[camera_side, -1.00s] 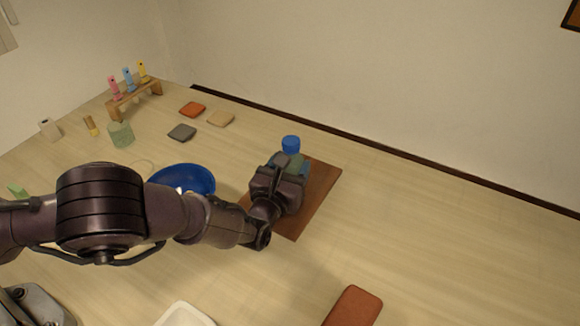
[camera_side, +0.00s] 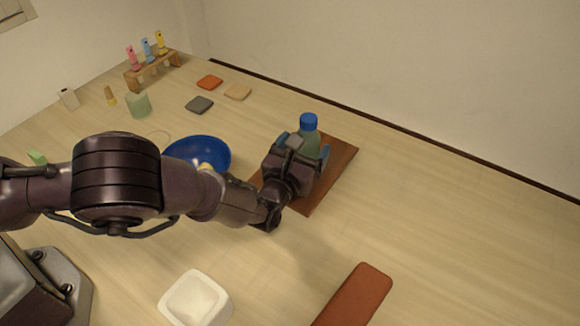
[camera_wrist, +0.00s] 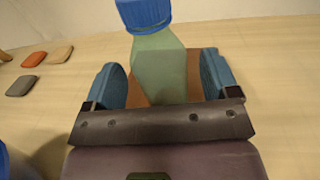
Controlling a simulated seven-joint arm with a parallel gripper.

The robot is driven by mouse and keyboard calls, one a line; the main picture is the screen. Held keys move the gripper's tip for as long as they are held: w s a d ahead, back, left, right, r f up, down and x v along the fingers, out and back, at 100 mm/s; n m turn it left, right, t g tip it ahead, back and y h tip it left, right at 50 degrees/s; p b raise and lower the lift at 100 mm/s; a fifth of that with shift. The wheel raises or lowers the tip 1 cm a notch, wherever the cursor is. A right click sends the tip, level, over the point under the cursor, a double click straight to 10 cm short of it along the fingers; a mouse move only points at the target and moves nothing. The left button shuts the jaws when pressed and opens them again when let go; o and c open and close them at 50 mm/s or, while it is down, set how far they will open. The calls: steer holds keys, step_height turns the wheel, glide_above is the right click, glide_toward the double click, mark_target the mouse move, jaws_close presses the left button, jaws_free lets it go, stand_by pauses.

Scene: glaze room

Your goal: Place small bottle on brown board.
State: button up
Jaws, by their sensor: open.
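The small bottle (camera_side: 310,139) is pale green with a blue cap. It stands upright on the brown board (camera_side: 337,165) in the side view, its lower part hidden behind my gripper. My gripper (camera_side: 306,152) is open around the bottle, one blue fingertip on each side. In the wrist view the bottle (camera_wrist: 160,65) is between the two blue fingers of my gripper (camera_wrist: 164,82), with a gap showing on each side. The brown board (camera_wrist: 193,70) shows behind and beside it; the bottle's base is hidden by the gripper body.
A blue bowl (camera_side: 212,148) lies left of the board. A white dish (camera_side: 196,298) and a reddish-brown block (camera_side: 352,297) are in front. Several coloured tiles (camera_side: 209,82) and a wooden rack (camera_side: 152,69) stand at the back left. The table right of the board is clear.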

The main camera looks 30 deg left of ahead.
steer(key=s, duration=0.3)
steer(key=s+d, duration=0.1)
steer(key=s, duration=0.6)
steer(key=shift+s+d, duration=0.15)
steer(key=shift+s, duration=0.1)
steer(key=s+a+r+n+g+y, duration=0.2)
steer(key=a+r+n+g+y, duration=0.3)
steer(key=a+r+n, duration=0.45)
steer(key=s+a+r+n+g+y, duration=0.2)
steer(key=a+r+n+g+y, duration=0.2)
steer(key=a+r+n+g, duration=0.45)
steer(key=s+a+r+n+h, duration=0.2)
steer(key=s+r+n+h, duration=0.3)
steer(key=s+n, duration=0.3)
steer(key=s+a+r+n+t+h, duration=0.1)
steer(key=s+a+r+n+h, duration=0.2)
steer(key=s+r+n+h, duration=0.3)
steer(key=s+r+n, duration=0.1)
steer(key=s+n, duration=0.1)
steer(key=s, duration=0.3)
steer(key=shift+n, duration=0.3)
